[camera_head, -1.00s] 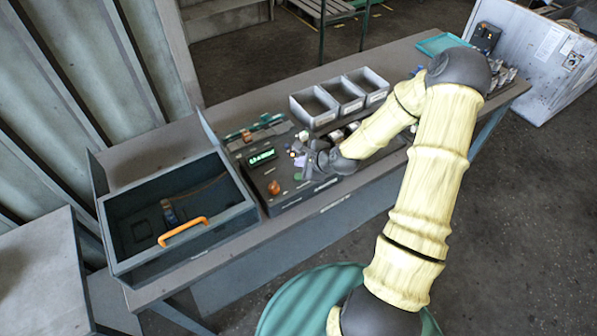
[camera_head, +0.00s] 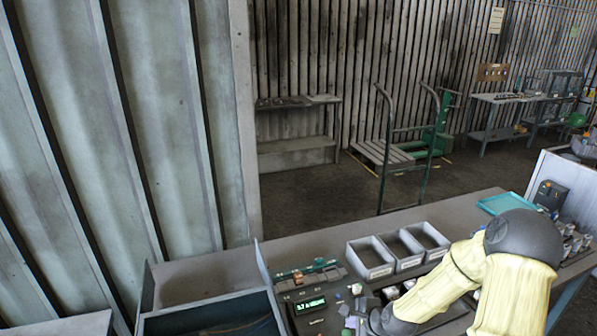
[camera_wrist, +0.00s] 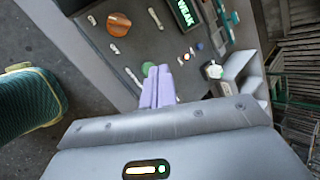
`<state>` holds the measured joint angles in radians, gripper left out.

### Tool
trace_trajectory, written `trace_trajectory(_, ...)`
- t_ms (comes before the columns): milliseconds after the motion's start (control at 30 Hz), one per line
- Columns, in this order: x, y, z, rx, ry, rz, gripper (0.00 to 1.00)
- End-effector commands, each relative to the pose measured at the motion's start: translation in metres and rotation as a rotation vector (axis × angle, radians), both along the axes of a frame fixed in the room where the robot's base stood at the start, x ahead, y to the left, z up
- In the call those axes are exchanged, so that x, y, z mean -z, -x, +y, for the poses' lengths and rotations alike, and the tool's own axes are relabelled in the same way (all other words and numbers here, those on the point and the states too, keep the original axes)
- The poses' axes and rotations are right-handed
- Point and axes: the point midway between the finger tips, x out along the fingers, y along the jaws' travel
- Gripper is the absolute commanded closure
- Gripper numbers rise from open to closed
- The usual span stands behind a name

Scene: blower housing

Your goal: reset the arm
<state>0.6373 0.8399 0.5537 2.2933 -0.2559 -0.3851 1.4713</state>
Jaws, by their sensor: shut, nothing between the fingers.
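My gripper (camera_head: 352,324) is low in the head view, over the dark control panel, just right of its green display (camera_head: 311,305). In the wrist view its two pale lavender fingers (camera_wrist: 158,86) lie together, shut and empty, above the panel's face (camera_wrist: 125,58). A green round button (camera_wrist: 147,68) shows just beside the fingertips. I cannot tell whether the fingertips touch the panel. My arm is bent and reaches in from the lower right of the head view; its lower part is out of frame.
Grey bins (camera_head: 398,249) stand behind my gripper. A teal tray (camera_head: 505,203) and metal parts (camera_head: 572,240) lie at the bench's right end, near a white panel (camera_head: 568,185). A dark open box (camera_head: 215,318) is on the left. A cart (camera_head: 405,150) stands beyond the bench.

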Motion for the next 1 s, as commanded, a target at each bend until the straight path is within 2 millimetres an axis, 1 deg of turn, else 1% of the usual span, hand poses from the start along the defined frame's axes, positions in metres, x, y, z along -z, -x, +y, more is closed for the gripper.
trace_trajectory(33,-0.003,0.007,0.002,-0.083,0.083,0.002,1.00)
trace_trajectory(200,-0.020,0.038,0.000,-0.370,0.344,0.022,1.00)
trace_trajectory(367,-0.042,0.067,-0.003,-0.627,0.546,0.043,1.00)
trace_trajectory(500,-0.065,0.094,-0.004,-0.843,0.686,0.053,1.00)
trace_trajectory(567,-0.075,0.106,-0.004,-0.933,0.734,0.055,1.00)
trace_trajectory(700,-0.096,0.137,-0.001,-1.140,0.822,0.048,1.00)
trace_trajectory(800,-0.108,0.158,0.001,-1.269,0.859,0.035,1.00)
trace_trajectory(900,-0.115,0.171,0.003,-1.356,0.877,0.022,1.00)
trace_trajectory(1000,-0.118,0.177,0.004,-1.394,0.881,0.017,1.00)
